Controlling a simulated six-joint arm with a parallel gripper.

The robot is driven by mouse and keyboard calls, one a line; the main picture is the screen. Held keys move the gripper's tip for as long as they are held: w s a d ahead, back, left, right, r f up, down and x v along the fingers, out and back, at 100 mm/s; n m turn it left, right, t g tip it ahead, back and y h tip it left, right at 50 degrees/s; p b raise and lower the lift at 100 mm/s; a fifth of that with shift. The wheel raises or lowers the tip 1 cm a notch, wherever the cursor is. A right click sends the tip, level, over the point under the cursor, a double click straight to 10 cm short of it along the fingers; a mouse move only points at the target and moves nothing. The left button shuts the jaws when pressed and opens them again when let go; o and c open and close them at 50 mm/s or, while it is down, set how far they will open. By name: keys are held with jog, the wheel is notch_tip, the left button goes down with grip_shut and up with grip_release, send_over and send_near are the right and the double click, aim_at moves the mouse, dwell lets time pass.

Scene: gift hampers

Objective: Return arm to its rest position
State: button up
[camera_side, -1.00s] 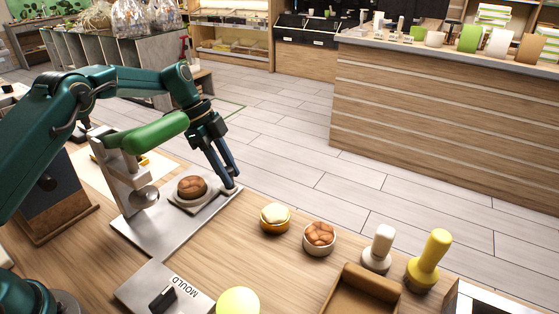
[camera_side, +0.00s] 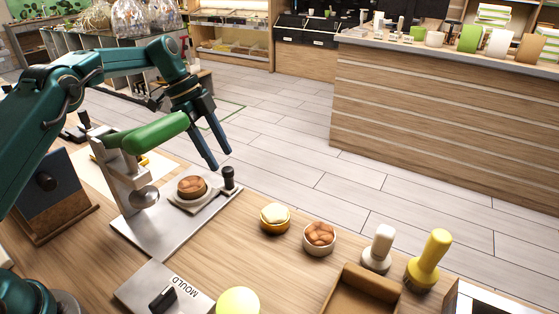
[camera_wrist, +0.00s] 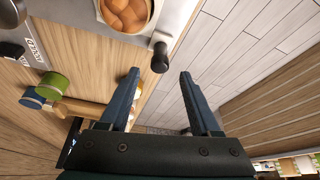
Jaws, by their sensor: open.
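My gripper (camera_side: 219,160) is open and empty, raised above the far right end of a metal press plate (camera_side: 160,238). Its two blue fingers stand apart, also in the wrist view (camera_wrist: 160,73). A black knob (camera_side: 229,176) on the slide plate is just below the fingertips, with a gap between them. In the wrist view the knob (camera_wrist: 160,58) shows beyond the fingertips. A bowl of brown pieces (camera_side: 192,187) sits on the slide plate beside the knob. The green lever (camera_side: 156,134) of the press lies behind, near my forearm.
A yellow-brown pot (camera_side: 275,218), a bowl of brown nuts (camera_side: 319,238), a white stamp (camera_side: 379,248) and a yellow stamp (camera_side: 429,260) stand to the right on the wooden table. A plate marked MOULD (camera_side: 150,285) is in front. Open floor lies beyond the table edge.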

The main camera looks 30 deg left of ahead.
jog(key=shift+r, duration=0.1)
